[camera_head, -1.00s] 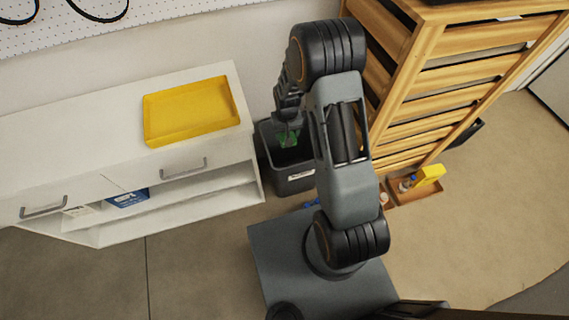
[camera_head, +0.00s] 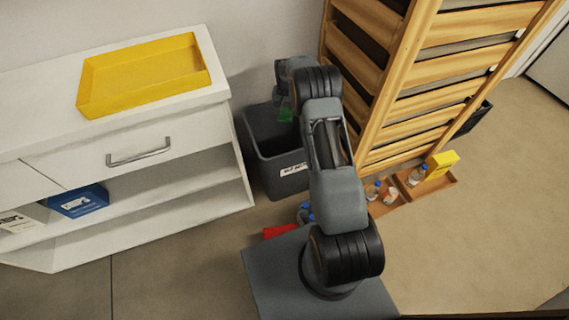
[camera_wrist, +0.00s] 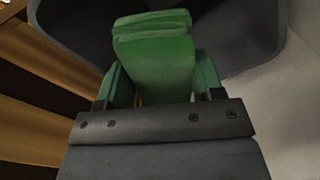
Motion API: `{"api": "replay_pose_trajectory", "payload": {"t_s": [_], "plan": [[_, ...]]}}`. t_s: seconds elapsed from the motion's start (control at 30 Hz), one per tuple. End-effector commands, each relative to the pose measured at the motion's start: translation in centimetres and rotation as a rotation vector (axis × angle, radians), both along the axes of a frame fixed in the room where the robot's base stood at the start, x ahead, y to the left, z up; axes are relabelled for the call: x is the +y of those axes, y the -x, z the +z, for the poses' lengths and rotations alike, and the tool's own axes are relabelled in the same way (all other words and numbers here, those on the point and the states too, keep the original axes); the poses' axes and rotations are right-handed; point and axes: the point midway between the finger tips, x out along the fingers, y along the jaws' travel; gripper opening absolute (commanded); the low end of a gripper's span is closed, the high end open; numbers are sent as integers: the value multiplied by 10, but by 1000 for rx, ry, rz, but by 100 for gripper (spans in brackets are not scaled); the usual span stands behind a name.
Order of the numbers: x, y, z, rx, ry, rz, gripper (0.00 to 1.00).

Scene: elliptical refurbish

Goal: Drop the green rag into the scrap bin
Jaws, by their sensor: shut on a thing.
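The green rag (camera_wrist: 155,60) is folded between the fingers of my gripper (camera_wrist: 160,95) in the wrist view. My gripper is shut on it. In the head view the rag (camera_head: 286,113) shows as a small green patch below my gripper (camera_head: 284,103), whose fingers are mostly hidden by my arm. The scrap bin (camera_head: 281,172) is a dark grey open box with a white label on its front. The rag appears over the bin's opening; its exact height above the rim is hard to tell. The dark bin (camera_wrist: 250,35) also shows behind the rag in the wrist view.
A white cabinet (camera_head: 180,130) with a yellow tray (camera_head: 145,75) on top stands left of the bin. A wooden slatted rack (camera_head: 400,80) stands close on the right. Small trays with bottles and a yellow box (camera_head: 441,163) sit on the floor. A red object (camera_head: 279,231) lies before the bin.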

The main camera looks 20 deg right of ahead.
Motion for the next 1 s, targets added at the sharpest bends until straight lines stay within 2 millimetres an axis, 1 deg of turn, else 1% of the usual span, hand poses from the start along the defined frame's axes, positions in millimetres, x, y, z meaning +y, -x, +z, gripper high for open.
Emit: {"api": "replay_pose_trajectory", "payload": {"t_s": [0.03,0.1,0.3,0.57,1.0], "plan": [[-4,-4,-14,-2,0,-14,39],[-9,-7,-20,-1,0,-28,39],[-16,-12,-28,0,0,-54,39],[-18,-13,-38,-1,1,-62,39],[-18,-13,-82,0,0,-61,39]]}}
